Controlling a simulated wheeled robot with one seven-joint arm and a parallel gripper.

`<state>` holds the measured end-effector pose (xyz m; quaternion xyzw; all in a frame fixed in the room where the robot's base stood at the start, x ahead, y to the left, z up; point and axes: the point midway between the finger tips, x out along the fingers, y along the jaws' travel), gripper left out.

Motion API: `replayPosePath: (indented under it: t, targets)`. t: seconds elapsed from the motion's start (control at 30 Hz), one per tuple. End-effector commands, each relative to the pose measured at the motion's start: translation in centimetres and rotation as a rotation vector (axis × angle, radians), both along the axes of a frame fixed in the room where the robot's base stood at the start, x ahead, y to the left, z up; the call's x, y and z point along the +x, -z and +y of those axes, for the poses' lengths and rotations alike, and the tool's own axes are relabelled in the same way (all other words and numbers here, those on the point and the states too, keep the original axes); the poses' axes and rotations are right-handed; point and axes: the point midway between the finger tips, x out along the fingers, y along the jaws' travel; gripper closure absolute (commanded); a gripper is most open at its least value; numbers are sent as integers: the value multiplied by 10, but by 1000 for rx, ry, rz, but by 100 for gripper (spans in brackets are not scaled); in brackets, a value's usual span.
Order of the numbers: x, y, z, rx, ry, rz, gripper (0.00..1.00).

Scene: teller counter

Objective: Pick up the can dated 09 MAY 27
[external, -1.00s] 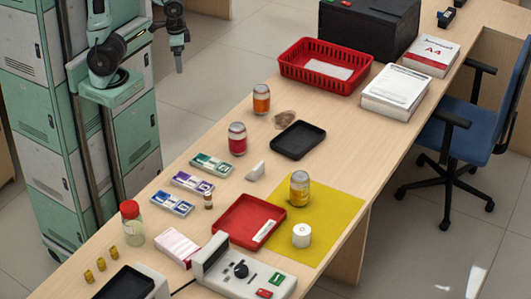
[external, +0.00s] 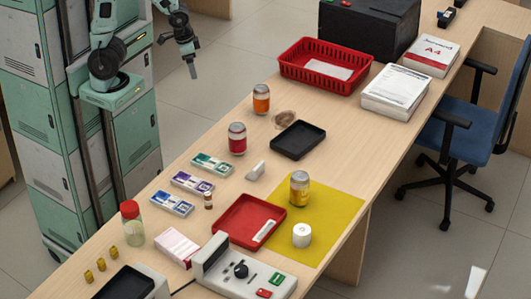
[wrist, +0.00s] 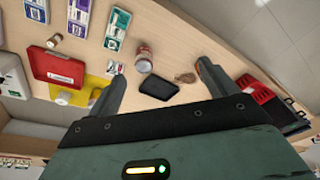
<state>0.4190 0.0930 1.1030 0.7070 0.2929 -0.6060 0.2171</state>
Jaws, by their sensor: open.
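Three cans stand upright on the counter: an orange can (external: 261,99), a red can (external: 237,138) and a yellow can (external: 299,188) on the yellow mat (external: 335,205). No date is readable on any of them. My gripper (external: 193,74) hangs in the air left of the counter, apart from all cans. In the wrist view my gripper (wrist: 160,66) is open and empty. A can (wrist: 143,58), seemingly the red one, shows beyond and between the fingers. An orange patch at the right fingertip may be the orange can, mostly hidden.
A black tray (external: 298,140), a red tray (external: 240,237) and a red basket (external: 287,68) stand on the counter. Colored boxes (external: 213,164), a red-capped jar (external: 132,225) and a white wedge (external: 255,171) are near the cans. A brown patch (external: 284,117) lies beside the orange can.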

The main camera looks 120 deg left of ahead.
Motion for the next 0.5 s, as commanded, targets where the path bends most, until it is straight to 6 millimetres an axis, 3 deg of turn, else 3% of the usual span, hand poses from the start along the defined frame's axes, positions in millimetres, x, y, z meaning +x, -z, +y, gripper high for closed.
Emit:
replayPosePath:
  t: [0.03,0.1,0.3,0.5]
  targets:
    - [8,27,13,34,-30,-30,15]
    - [22,51,32,96,-69,-90,15]
    - [47,113,87,283,-176,-260,15]
    - [52,165,134,484,-263,-417,15]
